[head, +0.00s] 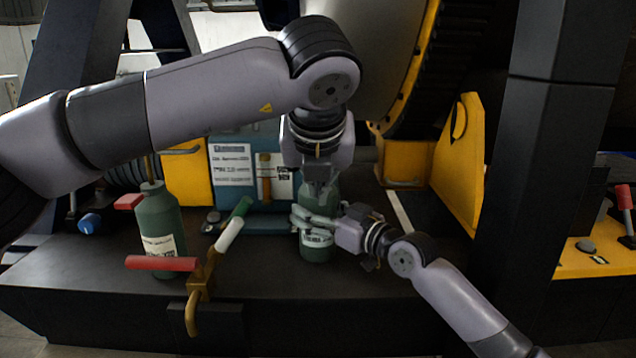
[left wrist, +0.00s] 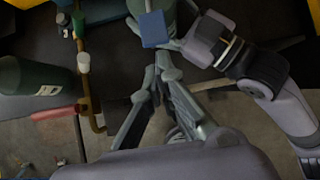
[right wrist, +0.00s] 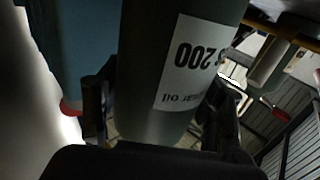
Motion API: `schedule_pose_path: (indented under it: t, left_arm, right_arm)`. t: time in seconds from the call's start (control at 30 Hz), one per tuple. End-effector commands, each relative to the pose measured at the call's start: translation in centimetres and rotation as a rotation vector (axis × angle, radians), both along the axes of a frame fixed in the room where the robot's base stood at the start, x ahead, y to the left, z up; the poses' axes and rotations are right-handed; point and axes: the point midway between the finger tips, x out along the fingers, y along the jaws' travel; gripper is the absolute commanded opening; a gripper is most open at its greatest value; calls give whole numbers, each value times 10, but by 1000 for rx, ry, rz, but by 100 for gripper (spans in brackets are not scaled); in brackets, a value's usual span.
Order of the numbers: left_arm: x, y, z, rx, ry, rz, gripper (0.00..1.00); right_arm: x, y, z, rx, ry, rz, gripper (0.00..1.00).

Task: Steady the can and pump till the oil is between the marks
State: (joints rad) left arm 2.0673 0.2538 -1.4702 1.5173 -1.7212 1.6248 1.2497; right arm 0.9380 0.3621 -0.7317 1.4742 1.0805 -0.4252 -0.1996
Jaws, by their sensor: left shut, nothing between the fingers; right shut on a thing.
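A green can (head: 317,253) with a white label stands upright on the dark bench. My right gripper (head: 313,220) is shut around its body from the right; the right wrist view shows the can (right wrist: 145,60) between the two fingers, its label reading "200" and "oil". My left gripper (head: 318,188) points down directly above the can, shut and empty, hiding its top. In the left wrist view a blue square piece (left wrist: 154,29) shows just beyond the left fingertips; whether they touch it I cannot tell. An amber upright gauge (head: 265,178) shows on the blue box; its marks are too small to read.
A second green bottle (head: 158,222) stands at the left. Beside it are a red-handled brass valve (head: 160,263) and a green-and-white lever (head: 231,232). The blue box (head: 233,145) with labels stands behind. The bench front right of the valve is clear.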

Motion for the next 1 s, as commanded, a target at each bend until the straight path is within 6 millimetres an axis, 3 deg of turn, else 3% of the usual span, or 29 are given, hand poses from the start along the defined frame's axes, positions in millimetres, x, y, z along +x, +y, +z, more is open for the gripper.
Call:
schedule_pose_path:
  t: [0.2,0.4,1.0]
  left_arm:
    - [-30,-1,40,-2,-5,0,0]
    - [-49,0,66,-1,-4,0,0]
    - [-57,0,75,-1,-2,1,0]
  right_arm:
    - [0,0,1,1,-1,-1,3]
    - [0,0,1,1,-2,-1,3]
    - [1,-1,1,1,-2,-2,3]
